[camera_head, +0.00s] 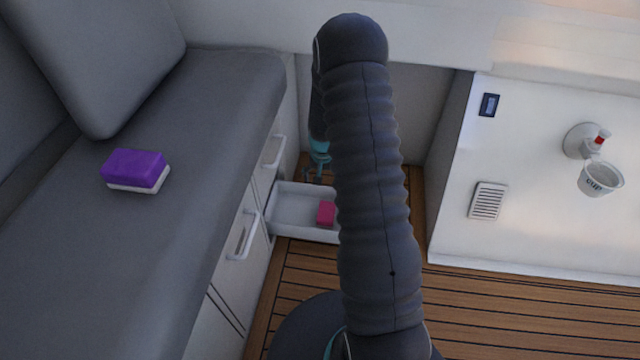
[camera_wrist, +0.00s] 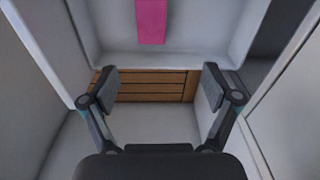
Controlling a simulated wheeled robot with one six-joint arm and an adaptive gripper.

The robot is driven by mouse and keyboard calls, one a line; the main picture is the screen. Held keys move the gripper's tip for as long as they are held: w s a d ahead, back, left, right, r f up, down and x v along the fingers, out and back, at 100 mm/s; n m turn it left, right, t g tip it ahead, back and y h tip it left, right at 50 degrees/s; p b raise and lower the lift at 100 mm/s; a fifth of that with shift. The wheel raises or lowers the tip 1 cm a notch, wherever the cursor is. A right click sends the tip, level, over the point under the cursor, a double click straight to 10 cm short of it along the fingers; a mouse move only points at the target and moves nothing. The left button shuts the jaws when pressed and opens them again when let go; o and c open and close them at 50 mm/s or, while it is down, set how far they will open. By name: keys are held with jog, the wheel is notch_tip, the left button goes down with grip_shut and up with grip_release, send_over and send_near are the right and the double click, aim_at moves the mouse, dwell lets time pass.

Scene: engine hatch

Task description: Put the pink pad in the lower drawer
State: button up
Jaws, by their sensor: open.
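The pink pad (camera_head: 326,213) lies inside the open lower drawer (camera_head: 290,206), a white box pulled out from the bench front. The arm hides part of the drawer's right side. My gripper (camera_head: 315,176) is above the floor at the drawer's far side, apart from the pad. In the wrist view my gripper (camera_wrist: 158,88) is open with nothing between its fingers. The pink pad (camera_wrist: 151,22) shows beyond the fingertips at the top, cut off by the frame edge, on the white drawer (camera_wrist: 205,60).
A purple-and-white sponge (camera_head: 135,169) lies on the grey bench seat (camera_head: 190,200). Drawer handles (camera_head: 243,234) stick out from the bench front. A white panel on the right holds a cup (camera_head: 600,178) in a mount and a vent (camera_head: 488,200). The wooden floor (camera_head: 500,310) is clear.

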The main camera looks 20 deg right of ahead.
jog(key=s+a+r+n+t, duration=0.1)
jog(key=s+a+r, duration=0.2)
jog(key=r, duration=0.6)
jog(key=s+a+r+n+t, duration=0.1)
jog(key=s+a+r, duration=0.2)
jog(key=r, duration=0.6)
jog(key=s+a+r+n, duration=0.1)
jog(key=s+a+r, duration=0.1)
jog(key=r, duration=0.7)
jog(key=s+a+r+n+t, duration=0.1)
jog(key=s+a+r, duration=0.1)
jog(key=s, duration=0.5)
jog(key=s+a+r+n+t, duration=0.1)
jog(key=s+a+r, duration=0.1)
jog(key=s+r, duration=0.3)
jog(key=s+a+r+n+t, duration=0.1)
jog(key=s+r, duration=0.3)
jog(key=s, duration=0.5)
jog(key=shift+s+a, duration=0.3)
jog(key=shift+a, duration=0.55)
jog(key=shift+r, duration=0.1)
